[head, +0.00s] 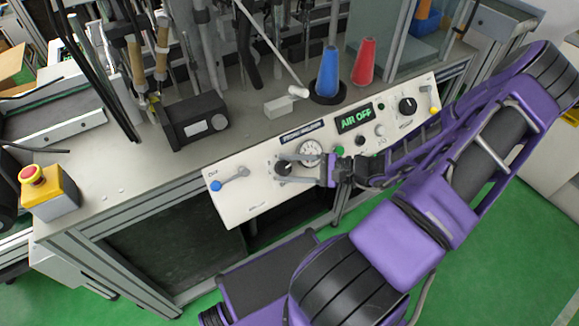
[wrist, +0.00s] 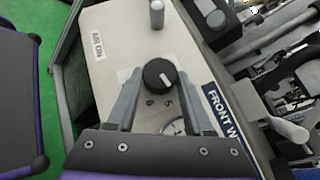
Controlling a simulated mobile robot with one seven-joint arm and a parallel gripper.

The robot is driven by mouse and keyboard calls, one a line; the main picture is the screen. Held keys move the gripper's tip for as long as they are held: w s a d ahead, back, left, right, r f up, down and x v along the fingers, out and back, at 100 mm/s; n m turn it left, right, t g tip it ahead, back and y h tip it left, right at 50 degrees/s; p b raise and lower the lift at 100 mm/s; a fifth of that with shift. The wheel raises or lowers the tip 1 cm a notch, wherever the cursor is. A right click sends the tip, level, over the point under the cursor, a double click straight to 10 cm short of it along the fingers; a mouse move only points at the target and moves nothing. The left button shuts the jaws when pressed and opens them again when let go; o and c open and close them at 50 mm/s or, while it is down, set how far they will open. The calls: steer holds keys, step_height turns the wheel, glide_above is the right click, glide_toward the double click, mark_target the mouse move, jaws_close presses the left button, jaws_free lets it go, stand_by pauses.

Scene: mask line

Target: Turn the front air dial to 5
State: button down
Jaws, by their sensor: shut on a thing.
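The front air dial is a round black knob with a white pointer line, on the pale control panel; it shows in the wrist view (wrist: 158,74) and in the head view (head: 283,168). In the wrist view, the numbers 5 and 6 are printed just below the knob. The pointer line lies towards the right, and I cannot tell exactly which number it marks. My gripper (wrist: 159,79) has one grey finger on each side of the knob and is shut on it. In the head view my gripper (head: 290,169) reaches the dial from the right, and its fingers partly cover it.

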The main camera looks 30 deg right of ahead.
steer(key=shift+s+f+m+t, duration=0.1)
steer(key=shift+f+m+t, duration=0.05)
steer(key=shift+m+t, duration=0.9)
steer(key=shift+a+m, duration=0.1)
steer(key=shift+m, duration=0.15)
steer(key=shift+c, duration=1.5)
jaws_free()
steer(key=shift+s, duration=0.1)
steer(key=v, duration=1.7)
steer(key=shift+s, duration=0.2)
